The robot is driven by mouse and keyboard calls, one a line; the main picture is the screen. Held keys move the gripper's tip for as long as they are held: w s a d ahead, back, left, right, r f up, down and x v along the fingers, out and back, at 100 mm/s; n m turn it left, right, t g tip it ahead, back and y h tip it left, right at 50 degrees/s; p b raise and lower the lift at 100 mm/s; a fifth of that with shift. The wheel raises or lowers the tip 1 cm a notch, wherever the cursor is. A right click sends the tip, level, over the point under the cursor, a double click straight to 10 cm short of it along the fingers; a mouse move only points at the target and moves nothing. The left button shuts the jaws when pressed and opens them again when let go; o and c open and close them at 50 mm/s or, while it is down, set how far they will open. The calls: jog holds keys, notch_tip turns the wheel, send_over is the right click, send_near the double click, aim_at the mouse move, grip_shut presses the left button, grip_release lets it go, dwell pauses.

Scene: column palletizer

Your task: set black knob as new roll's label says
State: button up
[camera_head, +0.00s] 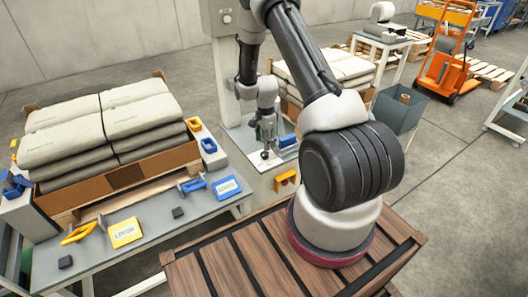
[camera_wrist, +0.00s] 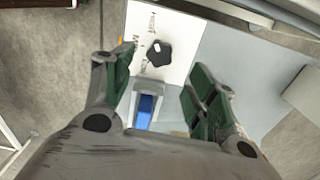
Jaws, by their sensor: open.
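The black knob (camera_wrist: 159,55) sits on a white dial plate (camera_wrist: 178,28) in the wrist view. A small white mark shows on its upper left part. Dark lettering runs along the plate's left side, partly hidden and too small to read surely. My gripper (camera_wrist: 161,66) is open, with its green-padded fingers apart on either side below the knob, not closed on it. In the head view my gripper (camera_head: 267,133) hangs pointing down over the machine's panel. A yellow card (camera_head: 125,232) reads LOOSE; a blue card (camera_head: 227,186) has lettering I cannot read surely. I cannot tell which roll is new.
A grey bench (camera_head: 160,212) holds the cards, blue and yellow tools and small black blocks. Stacked sacks (camera_head: 100,125) stand on a pallet behind it. A grey bin (camera_head: 398,108) and an orange truck (camera_head: 445,60) stand right. A blue-faced block (camera_wrist: 147,105) lies below the knob.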

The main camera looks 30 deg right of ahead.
aim_at(266, 153)
notch_tip(266, 153, down, 6)
jog(key=shift+d+f, duration=0.1)
jog(key=shift+f, duration=0.05)
jog(key=c, duration=1.1)
